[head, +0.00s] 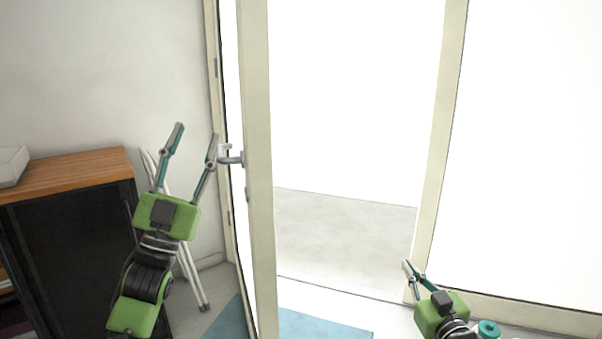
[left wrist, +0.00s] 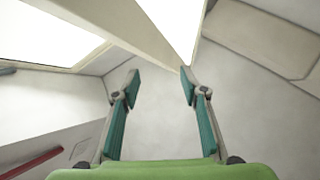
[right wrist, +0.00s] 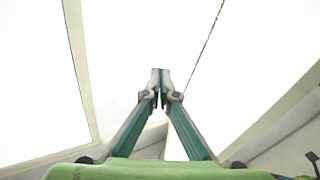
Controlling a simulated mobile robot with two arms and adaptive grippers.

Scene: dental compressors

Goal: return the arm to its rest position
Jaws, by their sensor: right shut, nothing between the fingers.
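My left gripper (head: 196,132) is raised at the left of the head view, in front of the wall and close to the door handle (head: 230,156). Its two fingers are spread apart and nothing is between them, as the left wrist view (left wrist: 160,83) also shows. I cannot tell whether a finger touches the handle. My right gripper (head: 411,266) is low at the right of the head view, in front of the door frame. In the right wrist view (right wrist: 160,75) its fingertips meet with nothing between them.
The door (head: 259,180) stands open, its edge toward me, right of my left gripper. A dark cabinet with a wooden top (head: 80,174) and a white folded frame (head: 193,279) stand at left. A blue mat (head: 318,327) lies on the floor. The doorway is clear.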

